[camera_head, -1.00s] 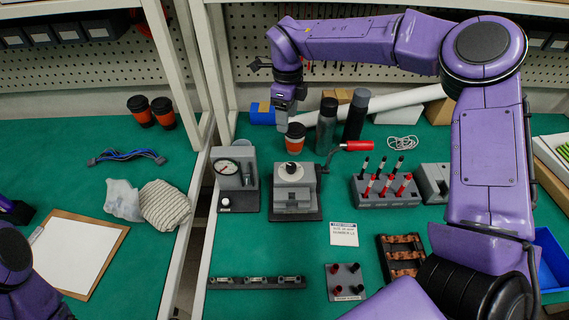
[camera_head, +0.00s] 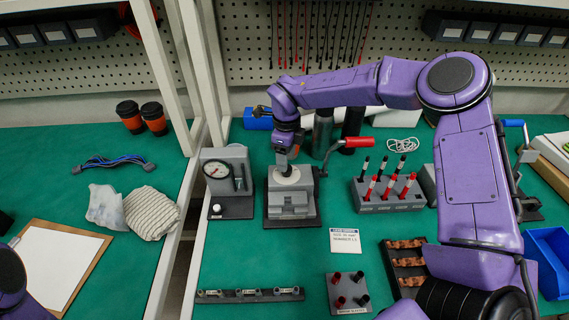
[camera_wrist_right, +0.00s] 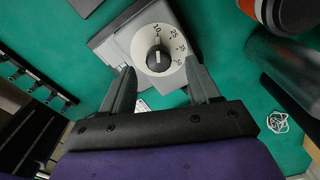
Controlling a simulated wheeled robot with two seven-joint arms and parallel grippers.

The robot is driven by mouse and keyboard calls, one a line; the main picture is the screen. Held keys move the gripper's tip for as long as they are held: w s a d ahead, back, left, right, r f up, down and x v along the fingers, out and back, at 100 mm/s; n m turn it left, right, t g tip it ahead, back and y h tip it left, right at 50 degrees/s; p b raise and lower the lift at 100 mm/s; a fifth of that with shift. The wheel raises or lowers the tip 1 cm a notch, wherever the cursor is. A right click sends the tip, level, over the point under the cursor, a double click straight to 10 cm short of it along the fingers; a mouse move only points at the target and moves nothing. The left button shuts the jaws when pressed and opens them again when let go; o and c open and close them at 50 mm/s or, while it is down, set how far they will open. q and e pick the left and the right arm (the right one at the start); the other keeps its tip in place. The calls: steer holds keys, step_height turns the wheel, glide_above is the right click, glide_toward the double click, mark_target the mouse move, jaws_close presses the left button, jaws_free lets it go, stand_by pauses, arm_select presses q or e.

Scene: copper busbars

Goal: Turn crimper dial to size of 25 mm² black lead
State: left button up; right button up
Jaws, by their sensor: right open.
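The crimper (camera_head: 290,205) is a grey block on a dark base with a red-handled lever. Its round white dial (camera_wrist_right: 140,50) shows 10, 25, 35 and 50 in the right wrist view. The black knob (camera_wrist_right: 158,57) has a white line pointing towards 10. My right gripper (camera_wrist_right: 160,80) is open and empty, pointing at the dial, its fingertips apart on either side of the dial's near edge. In the head view it is just above the dial and partly hides it. Black and red leads stand in a grey rack (camera_head: 405,203); their size labels are unreadable. My left gripper is not visible.
A gauge device (camera_head: 229,180) stands close left of the crimper. Dark bottles (camera_head: 323,132) and a cup stand behind it. A printed card (camera_head: 345,240), a tray of copper parts (camera_head: 395,262) and a blue bin (camera_head: 548,258) lie nearer.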

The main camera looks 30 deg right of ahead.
steer(key=shift+f, duration=1.75)
